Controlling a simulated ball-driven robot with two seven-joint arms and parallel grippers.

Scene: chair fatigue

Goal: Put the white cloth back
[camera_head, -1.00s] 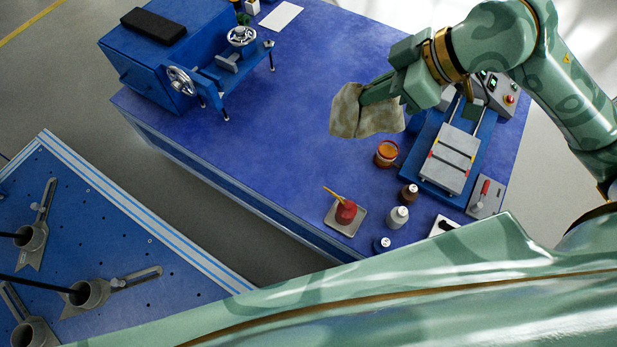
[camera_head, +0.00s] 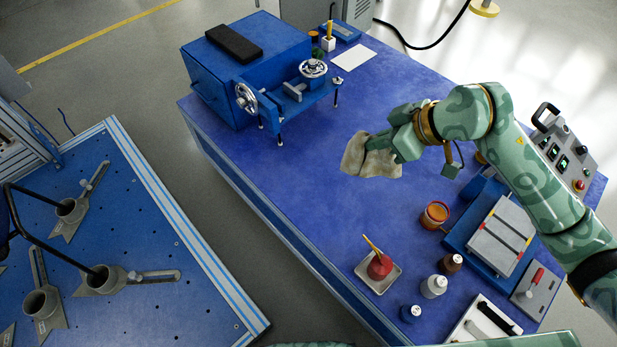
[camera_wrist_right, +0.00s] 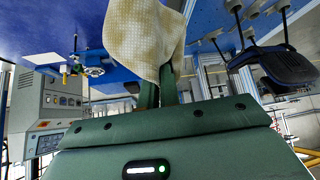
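The white cloth (camera_head: 371,160), a cream, crumpled piece, hangs from my right gripper (camera_head: 385,146) above the blue table (camera_head: 310,200). In the right wrist view the cloth (camera_wrist_right: 145,38) drapes over the fingers of my right gripper (camera_wrist_right: 160,88) and hides their tips. The fingers are close together on the cloth. My left gripper is not in view.
A blue fixture with handwheels (camera_head: 290,90) stands at the table's back left. An orange jar (camera_head: 434,214), bottles (camera_head: 433,286), a red pot on a tray (camera_head: 380,267) and a grey-plated device (camera_head: 502,236) crowd the front right. The table's middle is clear.

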